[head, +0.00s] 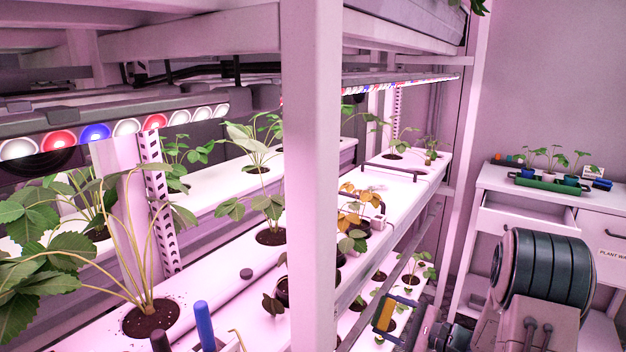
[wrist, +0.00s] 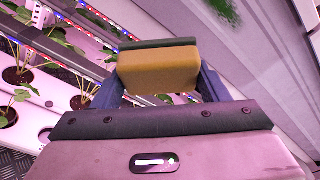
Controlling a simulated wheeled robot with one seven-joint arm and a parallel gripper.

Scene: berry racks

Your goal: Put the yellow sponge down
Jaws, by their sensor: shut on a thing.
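The yellow sponge (wrist: 157,71) has a dark green layer along its far edge. In the wrist view it sits between the two blue-grey fingers of my gripper (wrist: 158,82), which is shut on it. In the head view my gripper (head: 398,318) is low, right of the white post, and a small part of the yellow sponge (head: 386,313) shows there. The sponge is held in the air, beside the lower rack shelf. Its underside is hidden.
White racks with potted strawberry plants (head: 150,315) fill the left and middle. A white post (head: 312,180) stands in front. At right, a white cabinet (head: 510,186) has an open drawer (head: 524,212) and a green tray (head: 548,184) of seedlings on top.

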